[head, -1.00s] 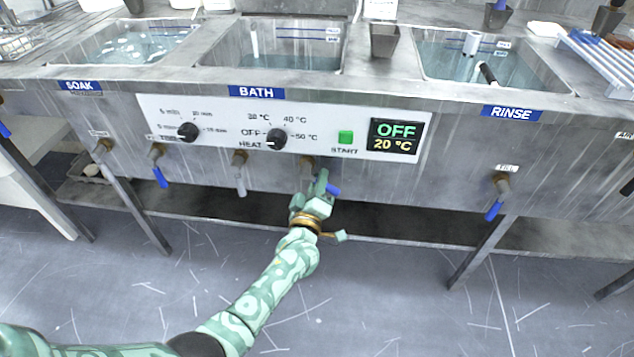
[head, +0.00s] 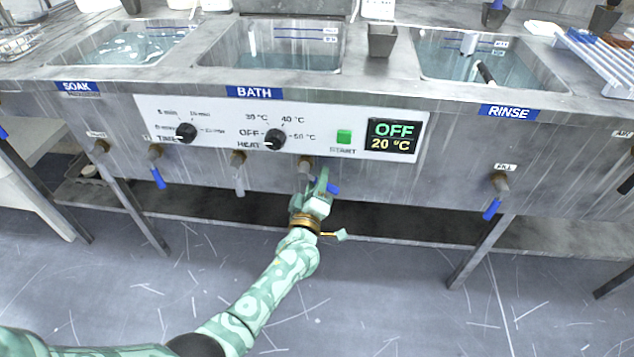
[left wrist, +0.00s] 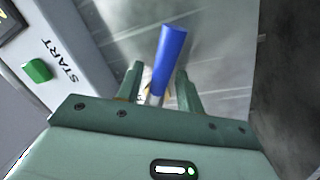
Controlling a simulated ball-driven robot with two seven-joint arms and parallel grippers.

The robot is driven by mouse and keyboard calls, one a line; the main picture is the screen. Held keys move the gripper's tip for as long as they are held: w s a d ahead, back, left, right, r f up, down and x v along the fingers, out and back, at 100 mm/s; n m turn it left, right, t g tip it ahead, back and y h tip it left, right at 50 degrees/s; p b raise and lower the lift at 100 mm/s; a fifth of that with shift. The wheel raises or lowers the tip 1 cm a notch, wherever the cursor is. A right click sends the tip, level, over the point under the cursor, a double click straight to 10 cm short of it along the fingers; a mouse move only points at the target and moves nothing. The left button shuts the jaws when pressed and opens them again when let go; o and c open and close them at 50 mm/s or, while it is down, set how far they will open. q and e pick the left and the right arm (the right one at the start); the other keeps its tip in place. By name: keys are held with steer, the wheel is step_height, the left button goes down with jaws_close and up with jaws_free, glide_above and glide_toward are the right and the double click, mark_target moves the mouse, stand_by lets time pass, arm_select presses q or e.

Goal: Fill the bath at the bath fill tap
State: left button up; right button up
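The bath (head: 285,32) is the middle basin, with blue level lines on its back wall. Its bluish water surface looks to lie below those lines. A tap (head: 305,165) with a blue lever (head: 333,188) sits under the bath's control panel, partly hidden by my left gripper (head: 322,178). In the left wrist view, the blue lever (left wrist: 169,58) stands between the two fingers of my left gripper (left wrist: 160,85). The fingers look apart, with a gap beside the lever's stem. My right gripper is not in view.
The panel (head: 220,118) has two black knobs, a green START button (head: 344,136) and a display (head: 393,137) reading OFF, 20 °C. Another blue-levered tap (head: 156,165) and a grey tap (head: 239,172) hang to the left. A rinse tap (head: 497,195) is at right. A shelf runs below.

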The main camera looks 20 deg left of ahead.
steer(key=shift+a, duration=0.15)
